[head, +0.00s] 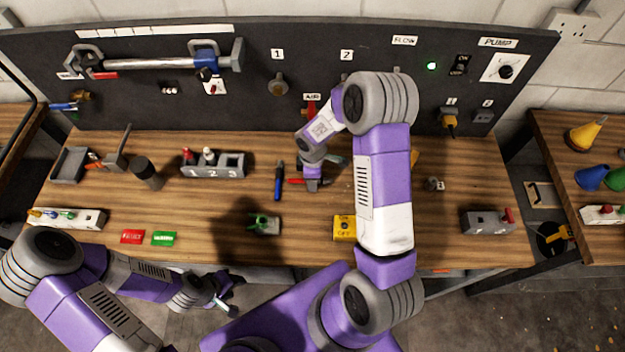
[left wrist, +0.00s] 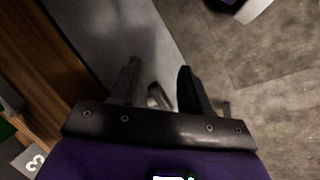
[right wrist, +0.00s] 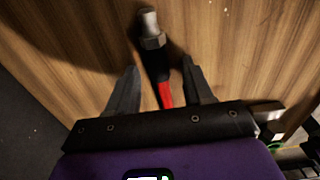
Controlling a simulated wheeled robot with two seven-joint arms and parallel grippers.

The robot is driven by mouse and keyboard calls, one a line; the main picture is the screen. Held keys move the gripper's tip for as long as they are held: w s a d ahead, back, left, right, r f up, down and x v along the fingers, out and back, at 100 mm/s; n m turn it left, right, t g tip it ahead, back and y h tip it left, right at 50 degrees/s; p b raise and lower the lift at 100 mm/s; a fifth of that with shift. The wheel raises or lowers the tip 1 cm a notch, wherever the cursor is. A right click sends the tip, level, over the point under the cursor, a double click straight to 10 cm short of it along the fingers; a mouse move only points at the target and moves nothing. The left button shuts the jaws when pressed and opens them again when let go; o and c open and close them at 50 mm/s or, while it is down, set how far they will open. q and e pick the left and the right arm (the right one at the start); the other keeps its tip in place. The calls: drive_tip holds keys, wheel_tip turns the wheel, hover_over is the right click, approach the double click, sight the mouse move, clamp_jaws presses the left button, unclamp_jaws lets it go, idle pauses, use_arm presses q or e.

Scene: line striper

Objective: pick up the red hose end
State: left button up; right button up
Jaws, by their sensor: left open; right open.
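The red hose end (head: 295,181) lies on the wooden bench, partly hidden by my right gripper (head: 312,184). In the right wrist view the hose end (right wrist: 165,95) has a metal tip, a black collar and a red body. It runs between the two spread fingers of my right gripper (right wrist: 160,68), which is open; I cannot tell whether a finger touches it. My left gripper (head: 225,295) is open in front of the bench edge. In the left wrist view, my left gripper (left wrist: 158,68) points at the floor, with a small pale metal piece visible between its fingers.
A blue-and-black tool (head: 278,180) lies just left of the red hose end. A numbered grey holder (head: 215,168), a green-topped block (head: 263,224) and a yellow block (head: 344,228) stand nearby. The dark panel (head: 250,100) rises behind the bench.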

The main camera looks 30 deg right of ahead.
clamp_jaws()
